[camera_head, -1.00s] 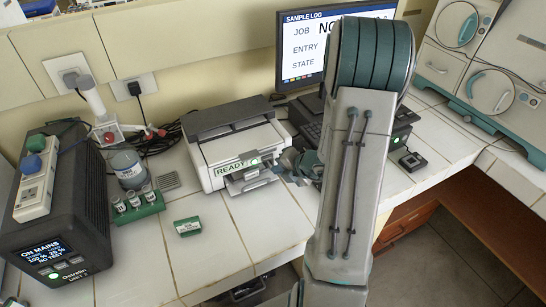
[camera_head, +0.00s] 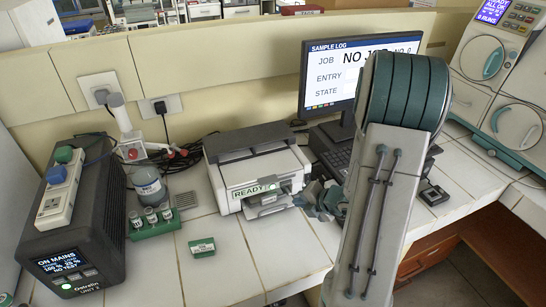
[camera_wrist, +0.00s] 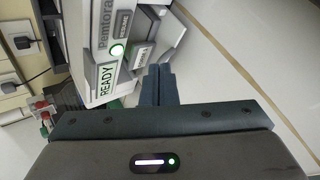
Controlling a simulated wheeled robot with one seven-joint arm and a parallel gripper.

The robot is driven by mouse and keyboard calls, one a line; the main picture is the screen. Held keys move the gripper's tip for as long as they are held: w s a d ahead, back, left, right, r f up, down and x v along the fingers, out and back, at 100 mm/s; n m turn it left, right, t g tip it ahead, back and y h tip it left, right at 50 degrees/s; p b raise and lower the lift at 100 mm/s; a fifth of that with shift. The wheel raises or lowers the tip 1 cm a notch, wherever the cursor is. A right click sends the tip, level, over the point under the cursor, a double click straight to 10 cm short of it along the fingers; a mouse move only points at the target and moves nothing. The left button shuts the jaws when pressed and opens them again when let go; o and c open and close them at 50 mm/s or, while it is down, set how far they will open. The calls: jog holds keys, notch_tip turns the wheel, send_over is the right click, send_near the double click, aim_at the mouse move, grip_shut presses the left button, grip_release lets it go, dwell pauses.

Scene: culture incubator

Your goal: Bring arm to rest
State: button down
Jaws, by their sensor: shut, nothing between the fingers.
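My arm (camera_head: 385,200) stands raised in front of the bench in the head view, its teal elbow overlapping the monitor. My gripper (camera_head: 318,198) shows partly behind the arm, just right of the white printer (camera_head: 257,170). In the wrist view my gripper's fingers (camera_wrist: 160,78) are together with nothing between them. The printer's front with its green READY label (camera_wrist: 106,82) is close to the fingers on the left. Whether they touch it I cannot tell.
A monitor (camera_head: 325,75) and keyboard stand behind the arm. A dark power unit (camera_head: 75,230), a bottle (camera_head: 148,185), a green vial rack (camera_head: 153,228) and a small green box (camera_head: 202,247) are at left. Incubators (camera_head: 510,125) stand at right. Front tiles are mostly clear.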

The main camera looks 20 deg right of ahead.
jog(key=s+a+r+n+g+y, duration=0.1)
jog(key=s+a+r+n+g, duration=0.15)
jog(key=a+r+n, duration=0.65)
jog(key=s+a+r+n+g+y, duration=0.2)
jog(key=s+a+n, duration=0.25)
jog(key=n, duration=0.85)
jog(key=s+r+n+h, duration=0.3)
jog(key=s+r+n, duration=0.1)
jog(key=n, duration=0.8)
jog(key=s+r+n+h, duration=0.3)
jog(key=s+n, duration=0.3)
jog(key=n, duration=0.6)
jog(key=shift+d+r+n+g+h, duration=0.35)
jog(key=shift+g+h, duration=0.1)
jog(key=shift+h, duration=0.15)
jog(key=shift+s, duration=0.1)
